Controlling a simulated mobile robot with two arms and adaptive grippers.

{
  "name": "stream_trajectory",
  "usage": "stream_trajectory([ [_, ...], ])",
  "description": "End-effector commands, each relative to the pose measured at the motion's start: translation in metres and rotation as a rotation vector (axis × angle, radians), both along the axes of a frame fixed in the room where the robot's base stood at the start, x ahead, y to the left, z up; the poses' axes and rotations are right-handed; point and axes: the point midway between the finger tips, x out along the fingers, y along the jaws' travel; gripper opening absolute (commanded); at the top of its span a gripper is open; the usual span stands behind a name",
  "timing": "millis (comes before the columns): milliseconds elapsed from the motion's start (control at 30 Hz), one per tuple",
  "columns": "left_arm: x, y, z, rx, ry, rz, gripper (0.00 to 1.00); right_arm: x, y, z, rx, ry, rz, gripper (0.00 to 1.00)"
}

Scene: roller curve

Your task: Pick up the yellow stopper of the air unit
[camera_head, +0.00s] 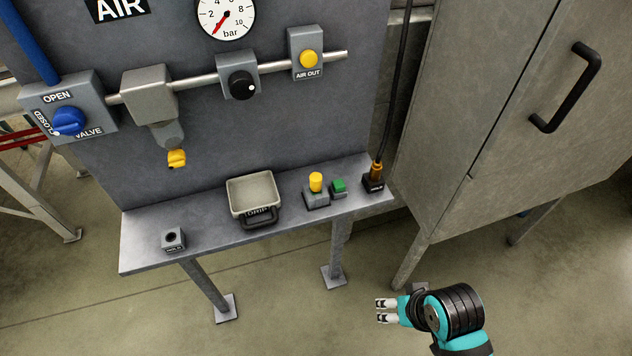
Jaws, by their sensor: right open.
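The air unit's grey panel (270,125) carries a pipe with fittings. A round yellow piece (308,58) sits in the front of the AIR OUT block (305,41); it looks like the stopper. Other yellow parts are a short cylinder (316,182) upright on a grey block on the shelf, and a small tap (177,158) under the filter (150,95). My right gripper (381,311) is open and empty, low at the bottom right, well apart from the panel and pointing left. My left gripper is not in view.
The shelf (150,255) holds a small block with a dark hole (173,240), a tray (253,193), a green button (339,187) and a hose with an orange connector (376,172). A cabinet (455,120) stands at right. The floor around my right gripper is clear.

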Motion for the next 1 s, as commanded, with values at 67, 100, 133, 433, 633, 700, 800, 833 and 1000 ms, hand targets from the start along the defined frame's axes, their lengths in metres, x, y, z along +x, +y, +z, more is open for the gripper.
stream_trajectory([
  [67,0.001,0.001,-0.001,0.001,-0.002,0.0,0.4,0.014,0.018,0.014,0.06,-0.002,-0.027,0.51],
  [100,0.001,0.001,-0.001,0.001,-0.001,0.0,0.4,0.02,0.026,0.019,0.088,0.002,-0.042,0.51],
  [133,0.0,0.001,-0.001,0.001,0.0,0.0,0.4,0.025,0.032,0.022,0.108,0.007,-0.052,0.51],
  [433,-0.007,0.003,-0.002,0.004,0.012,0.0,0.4,0.072,0.096,0.05,0.285,0.089,-0.148,0.51],
  [633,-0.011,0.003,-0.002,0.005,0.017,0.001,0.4,0.114,0.148,0.083,0.367,0.21,-0.248,0.51],
  [700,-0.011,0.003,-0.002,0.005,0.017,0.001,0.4,0.131,0.166,0.102,0.37,0.269,-0.311,0.51],
  [800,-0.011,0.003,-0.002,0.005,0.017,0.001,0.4,0.155,0.184,0.131,0.335,0.346,-0.435,0.51],
  [833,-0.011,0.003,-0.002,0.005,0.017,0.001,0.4,0.161,0.187,0.141,0.319,0.365,-0.48,0.51],
  [1000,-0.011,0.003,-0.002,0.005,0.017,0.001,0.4,0.197,0.189,0.201,0.203,0.408,-0.791,0.51],
])
